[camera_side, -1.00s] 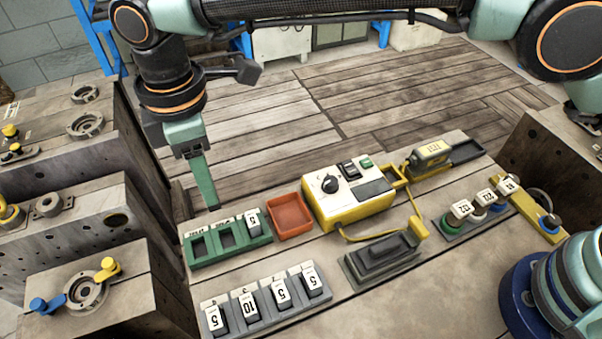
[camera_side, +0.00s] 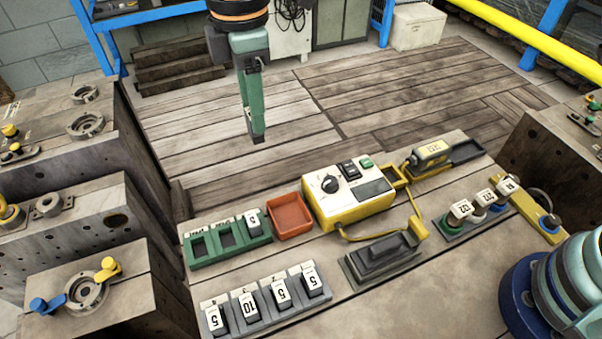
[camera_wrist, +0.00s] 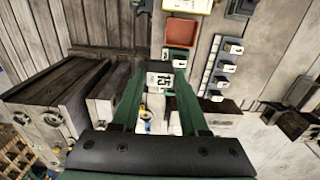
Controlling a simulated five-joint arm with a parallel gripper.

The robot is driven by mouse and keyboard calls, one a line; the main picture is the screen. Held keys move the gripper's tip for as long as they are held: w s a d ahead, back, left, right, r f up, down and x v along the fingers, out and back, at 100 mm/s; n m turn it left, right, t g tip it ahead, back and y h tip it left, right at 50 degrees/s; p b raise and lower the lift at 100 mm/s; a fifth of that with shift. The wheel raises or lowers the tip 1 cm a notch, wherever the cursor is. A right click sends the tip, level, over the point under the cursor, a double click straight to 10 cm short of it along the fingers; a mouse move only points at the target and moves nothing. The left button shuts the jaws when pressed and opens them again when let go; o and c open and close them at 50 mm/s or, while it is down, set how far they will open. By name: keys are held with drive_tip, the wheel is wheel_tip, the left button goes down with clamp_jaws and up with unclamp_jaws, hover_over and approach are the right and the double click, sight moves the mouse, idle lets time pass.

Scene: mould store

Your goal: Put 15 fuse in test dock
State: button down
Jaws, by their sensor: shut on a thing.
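In the wrist view a white-topped fuse marked 15 (camera_wrist: 164,80) sits between the green fingers of my gripper (camera_wrist: 160,92). In the side view my gripper (camera_side: 257,138) hangs in the air beyond the bench's far edge, pointing down; only a small dark end shows at its tips. A yellow tester (camera_side: 318,205) with a black knob stands mid-bench. A grey-black block (camera_side: 352,270) with a handle lies in front of it. I cannot tell which piece is the test dock.
A green rack (camera_side: 202,263) has one fuse marked 5 and two open slots. A grey rack (camera_side: 262,323) holds several fuses. An orange tray (camera_side: 290,216) lies beside the tester.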

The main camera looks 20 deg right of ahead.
drive_tip(key=s+d+f, duration=0.2)
drive_tip(key=d+f, duration=0.1)
drive_tip(key=d, duration=0.5)
drive_tip(key=s+d+f, duration=0.1)
drive_tip(key=d+f, duration=0.2)
drive_tip(key=d, duration=0.6)
drive_tip(key=s+d+f, duration=0.2)
drive_tip(key=d+f, duration=0.2)
drive_tip(key=d, duration=0.4)
drive_tip(key=shift+d+f, duration=0.15)
drive_tip(key=shift+f, duration=2.2)
drive_tip(key=shift+f, duration=0.9)
drive_tip(key=shift+c, duration=1.7)
unclamp_jaws()
drive_tip(key=shift+r, duration=0.15)
wheel_tip(320, 180, up, 7)
drive_tip(key=shift+r, duration=0.15)
